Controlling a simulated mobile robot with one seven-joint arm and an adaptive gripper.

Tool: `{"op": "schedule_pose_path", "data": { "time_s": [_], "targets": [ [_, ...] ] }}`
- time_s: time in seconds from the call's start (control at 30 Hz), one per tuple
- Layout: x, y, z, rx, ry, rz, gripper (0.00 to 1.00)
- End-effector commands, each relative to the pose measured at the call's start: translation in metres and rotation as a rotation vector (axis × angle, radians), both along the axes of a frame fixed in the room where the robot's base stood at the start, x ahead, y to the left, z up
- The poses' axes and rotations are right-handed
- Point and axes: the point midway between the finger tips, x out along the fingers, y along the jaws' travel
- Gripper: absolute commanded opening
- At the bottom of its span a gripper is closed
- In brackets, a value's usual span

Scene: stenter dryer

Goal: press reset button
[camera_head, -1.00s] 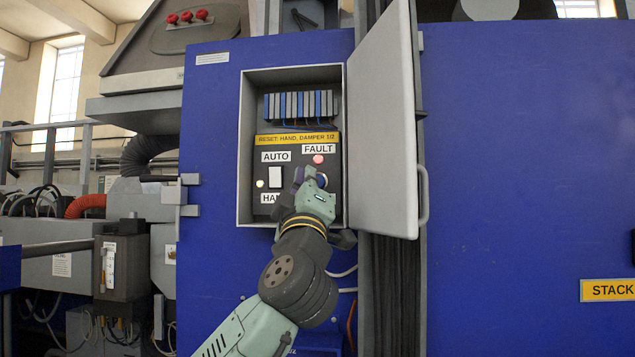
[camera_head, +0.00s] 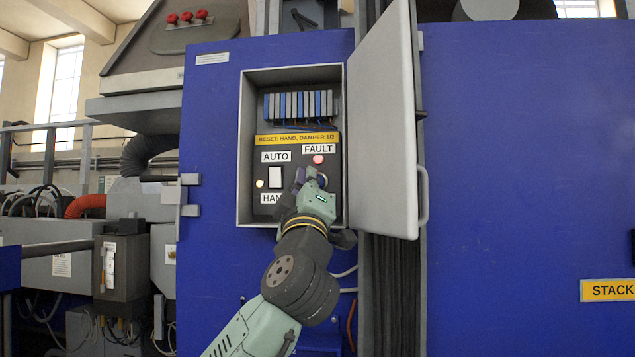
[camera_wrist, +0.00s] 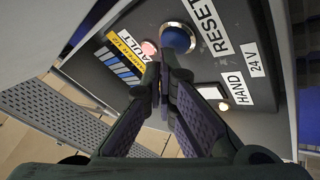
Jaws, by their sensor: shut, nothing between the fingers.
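The reset button is a round blue button (camera_wrist: 178,38) in a pale ring, beside the RESET label (camera_wrist: 207,27) in the wrist view. In the head view a bit of blue (camera_head: 322,180) shows at my gripper, which hides most of that spot. My gripper (camera_head: 305,174) is shut and empty, in front of the control panel in the open cabinet. In the wrist view its closed fingertips (camera_wrist: 163,62) lie just below the blue button in the picture. I cannot tell whether they touch the panel. The FAULT lamp (camera_head: 318,159) glows pinkish red.
The open cabinet door (camera_head: 383,125) stands close to the right of my arm. The cabinet's rim (camera_head: 241,150) frames the panel. A white switch (camera_head: 275,175) sits left of my gripper, between the AUTO and HAND labels. A lit lamp (camera_head: 260,184) is farther left.

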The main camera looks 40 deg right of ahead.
Motion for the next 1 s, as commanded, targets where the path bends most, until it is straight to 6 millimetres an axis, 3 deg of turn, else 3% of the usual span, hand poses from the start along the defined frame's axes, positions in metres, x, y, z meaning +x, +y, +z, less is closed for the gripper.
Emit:
{"op": "schedule_pose_path", "data": {
  "time_s": [1.0],
  "targets": [
    [0.0054, -0.0058, 0.0004, -0.001, 0.001, -0.001, 0.0]
  ]
}}
